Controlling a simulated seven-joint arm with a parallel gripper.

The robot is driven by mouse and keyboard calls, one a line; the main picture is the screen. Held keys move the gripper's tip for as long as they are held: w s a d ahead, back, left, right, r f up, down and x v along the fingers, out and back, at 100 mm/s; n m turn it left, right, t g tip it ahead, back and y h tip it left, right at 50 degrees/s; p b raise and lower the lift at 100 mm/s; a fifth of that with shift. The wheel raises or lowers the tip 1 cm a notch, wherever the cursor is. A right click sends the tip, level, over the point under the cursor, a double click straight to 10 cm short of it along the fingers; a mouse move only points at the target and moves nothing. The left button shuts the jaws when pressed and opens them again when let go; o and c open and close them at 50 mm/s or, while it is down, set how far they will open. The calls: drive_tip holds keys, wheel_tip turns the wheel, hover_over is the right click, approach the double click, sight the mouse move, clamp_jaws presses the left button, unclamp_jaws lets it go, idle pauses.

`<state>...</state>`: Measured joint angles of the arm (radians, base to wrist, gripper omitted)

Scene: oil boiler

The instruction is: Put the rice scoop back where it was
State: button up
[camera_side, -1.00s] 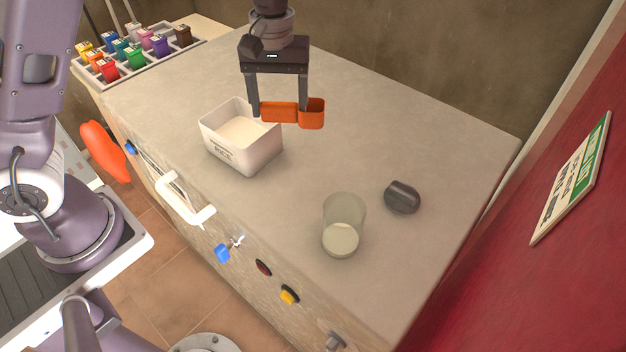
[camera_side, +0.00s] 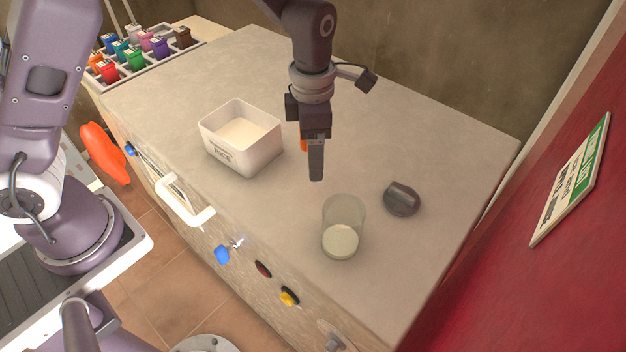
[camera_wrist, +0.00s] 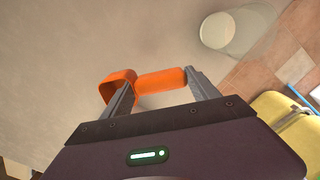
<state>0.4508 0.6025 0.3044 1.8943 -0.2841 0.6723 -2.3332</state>
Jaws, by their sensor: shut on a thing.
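My gripper (camera_side: 316,172) is above the counter, to the right of the rice box and behind the glass in the side view. It is shut on the orange rice scoop (camera_wrist: 161,81), which lies across between the fingers (camera_wrist: 158,88) in the wrist view, its cup on the left. In the side view the scoop (camera_side: 303,144) is mostly hidden behind the gripper. The white rice box (camera_side: 246,158), labelled RICE, stands on the counter with pale rice inside. A clear glass (camera_side: 344,216) with whitish contents in its bottom stands nearer the front edge; it also shows in the wrist view (camera_wrist: 217,30).
A dark rounded knob-like object (camera_side: 402,198) lies right of the glass. A rack (camera_side: 150,62) of coloured containers stands at the far left. The counter (camera_side: 420,140) is clear at the back right. A white handle (camera_side: 185,207) juts from the front.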

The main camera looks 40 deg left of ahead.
wheel_tip(320, 180, down, 8)
drive_tip(key=shift+r, duration=0.1)
drive_tip(key=shift+f, duration=0.2)
drive_tip(key=o, duration=1.3)
drive_tip(key=shift+o, duration=0.2)
